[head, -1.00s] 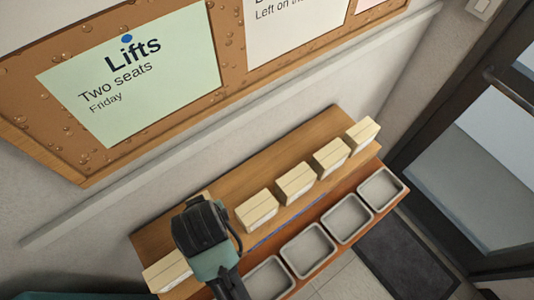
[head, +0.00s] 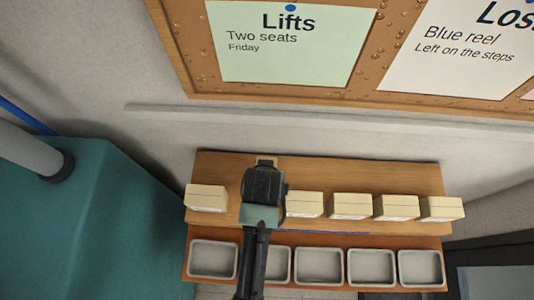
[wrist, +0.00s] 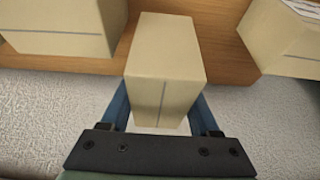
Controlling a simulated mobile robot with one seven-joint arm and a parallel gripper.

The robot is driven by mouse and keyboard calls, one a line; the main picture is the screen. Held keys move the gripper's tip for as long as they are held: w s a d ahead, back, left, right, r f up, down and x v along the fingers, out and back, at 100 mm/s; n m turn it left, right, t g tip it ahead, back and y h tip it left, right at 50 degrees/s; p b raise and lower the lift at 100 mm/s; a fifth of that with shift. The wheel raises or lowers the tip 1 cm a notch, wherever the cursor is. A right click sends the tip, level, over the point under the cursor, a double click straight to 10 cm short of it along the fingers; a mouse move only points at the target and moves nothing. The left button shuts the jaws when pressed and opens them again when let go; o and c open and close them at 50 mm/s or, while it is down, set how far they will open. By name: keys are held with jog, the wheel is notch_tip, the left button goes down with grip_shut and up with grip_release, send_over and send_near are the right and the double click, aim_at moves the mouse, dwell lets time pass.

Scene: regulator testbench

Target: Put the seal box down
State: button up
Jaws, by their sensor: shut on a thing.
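My gripper (head: 264,182) is over the upper wooden shelf in the head view. In the wrist view, its two blue fingers (wrist: 162,108) are shut on the sides of a cream box, the seal box (wrist: 166,62), which has a thin grey line down its near face. In the head view my gripper and wrist hide most or all of this box. Its place in the row lies between the leftmost cream box (head: 206,198) and another cream box (head: 304,204). I cannot tell whether its underside touches the shelf.
The wooden shelf (head: 330,170) bears several similar cream boxes, with neighbours on both sides in the wrist view (wrist: 62,28). Several grey trays (head: 213,260) sit on a lower ledge. A wall with a notice board (head: 190,60) is behind, a teal cabinet (head: 90,220) at left.

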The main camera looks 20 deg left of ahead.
jog(key=shift+f, duration=1.75)
jog(key=shift+f, duration=0.2)
jog(key=o, duration=1.5)
jog(key=shift+c, duration=0.2)
